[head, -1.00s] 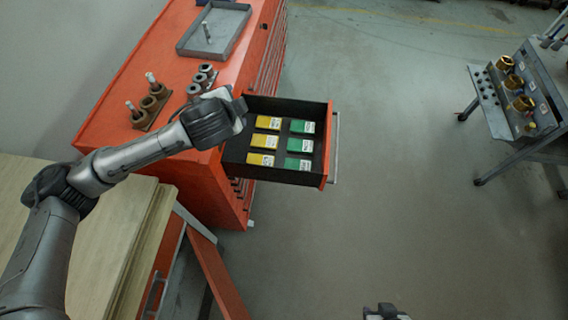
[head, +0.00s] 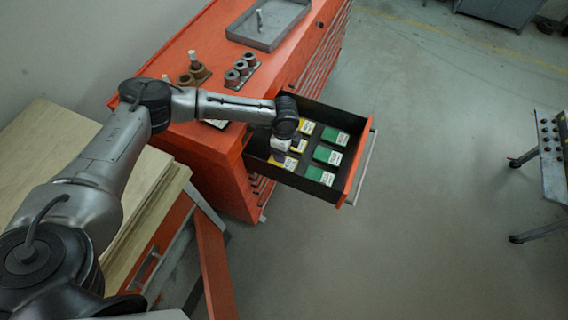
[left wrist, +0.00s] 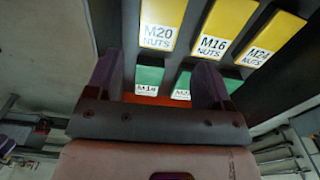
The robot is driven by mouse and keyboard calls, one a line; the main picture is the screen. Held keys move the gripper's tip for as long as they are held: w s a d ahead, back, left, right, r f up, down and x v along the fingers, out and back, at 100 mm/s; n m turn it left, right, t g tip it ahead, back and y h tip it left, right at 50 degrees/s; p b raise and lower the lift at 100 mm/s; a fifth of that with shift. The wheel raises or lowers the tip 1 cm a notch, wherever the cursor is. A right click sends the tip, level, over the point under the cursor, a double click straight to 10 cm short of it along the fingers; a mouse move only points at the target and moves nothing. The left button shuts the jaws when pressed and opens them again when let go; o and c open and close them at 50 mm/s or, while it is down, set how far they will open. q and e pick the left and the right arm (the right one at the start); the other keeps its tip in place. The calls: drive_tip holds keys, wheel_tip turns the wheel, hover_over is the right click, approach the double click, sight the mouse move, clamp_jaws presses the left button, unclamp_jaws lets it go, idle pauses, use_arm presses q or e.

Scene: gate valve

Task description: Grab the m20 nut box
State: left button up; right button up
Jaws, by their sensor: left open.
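The yellow M20 nut box (left wrist: 161,24) lies in the drawer, at the end of the yellow row beside the yellow M16 box (left wrist: 224,28). Both labels read clearly in the left wrist view. My left gripper (head: 281,150) hangs over the yellow row in the head view and partly hides it. In the left wrist view its fingers (left wrist: 157,78) are spread and empty, with two green boxes (left wrist: 149,78) showing between them. The M20 box is above and apart from the fingers there. In the head view the labels are too small to read. My right gripper is out of view.
The open drawer (head: 362,160) juts from the orange cabinet (head: 215,148), its dark walls around the boxes. Green boxes (head: 327,155) fill its right side. Sockets (head: 240,72) and a grey tray (head: 290,22) sit on the cabinet top.

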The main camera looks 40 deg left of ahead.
use_arm(q)
wheel_tip(320, 180, down, 4)
drive_tip(key=shift+f, duration=0.1)
drive_tip(key=shift+f+b, duration=0.9)
drive_tip(key=shift+f, duration=2.3)
drive_tip(key=c, duration=1)
drive_tip(key=shift+o, duration=0.2)
drive_tip(key=shift+r, duration=0.1)
